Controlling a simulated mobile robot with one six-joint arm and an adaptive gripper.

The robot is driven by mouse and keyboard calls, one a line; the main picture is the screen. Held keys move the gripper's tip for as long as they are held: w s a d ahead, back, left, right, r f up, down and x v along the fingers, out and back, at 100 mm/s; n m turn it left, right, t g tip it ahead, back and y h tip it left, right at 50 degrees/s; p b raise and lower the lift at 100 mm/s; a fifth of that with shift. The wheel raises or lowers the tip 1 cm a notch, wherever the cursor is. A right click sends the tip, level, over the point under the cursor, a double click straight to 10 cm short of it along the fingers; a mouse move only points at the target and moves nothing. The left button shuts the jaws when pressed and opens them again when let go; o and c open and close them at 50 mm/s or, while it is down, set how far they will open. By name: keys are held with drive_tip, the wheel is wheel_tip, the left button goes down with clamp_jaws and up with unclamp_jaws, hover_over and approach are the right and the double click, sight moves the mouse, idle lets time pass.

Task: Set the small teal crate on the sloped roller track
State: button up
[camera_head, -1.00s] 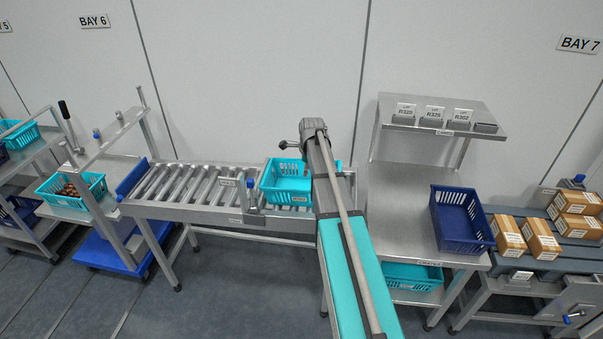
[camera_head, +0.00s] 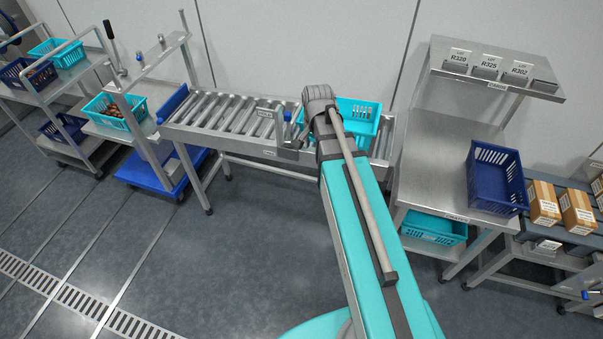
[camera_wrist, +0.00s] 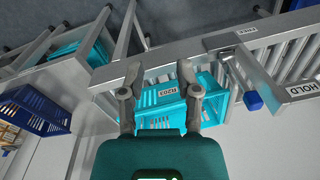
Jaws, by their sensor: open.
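The small teal crate (camera_head: 362,113) sits on the right end of the sloped roller track (camera_head: 225,115), right of the stop gate (camera_head: 287,135). It is partly hidden behind my arm. My gripper is open, one finger toward each side of the crate. The right finger covers part of it. Whether either finger touches the crate I cannot tell.
A steel table (camera_head: 437,160) with a blue crate (camera_head: 494,178) and lot cards stands right of the track. Another teal crate (camera_head: 432,229) is on its lower shelf. A teal crate of dates (camera_head: 112,112) stands left. The floor (camera_head: 215,255) in front is clear.

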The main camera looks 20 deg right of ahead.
drive_tip(key=s+a+n, duration=0.6)
drive_tip(key=s+n, duration=0.3)
drive_tip(key=s, duration=0.1)
drive_tip(key=shift+a+g, duration=0.35)
drive_tip(key=shift+g, duration=0.05)
idle(0.4)
